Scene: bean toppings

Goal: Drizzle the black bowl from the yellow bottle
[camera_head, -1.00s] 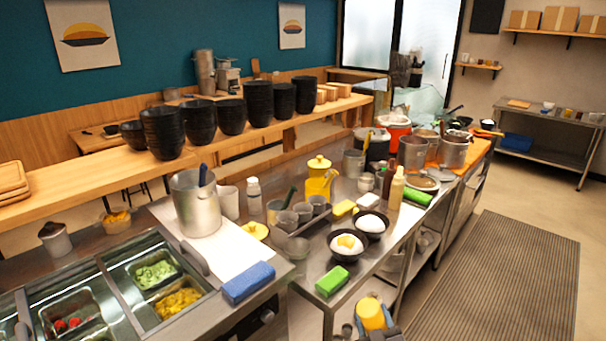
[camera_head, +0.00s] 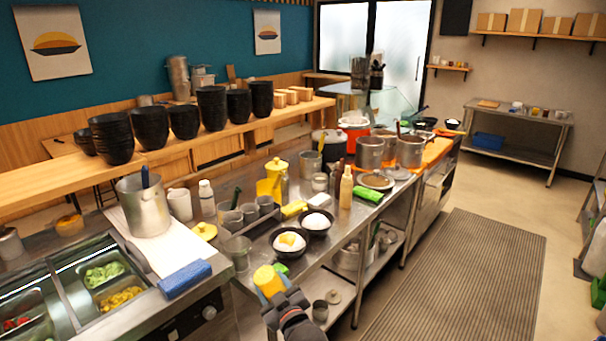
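A yellow bottle (camera_head: 265,279) is held at the bottom centre, above the counter's front edge. My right gripper (camera_head: 275,290) appears shut around it; the fingertips are partly hidden. A black bowl (camera_head: 289,256) with white food and a yellow topping sits on the steel counter, just beyond the bottle. A second black bowl (camera_head: 330,228) with plain white food stands behind it to the right. The bottle is apart from both bowls as far as I can see; its nozzle is not clear. My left gripper is out of view.
A green block (camera_head: 284,268) lies before the near bowl. Steel cups (camera_head: 233,221), a yellow jug (camera_head: 270,183) and a tan squeeze bottle (camera_head: 346,187) stand behind. The floor mat (camera_head: 460,290) area is clear.

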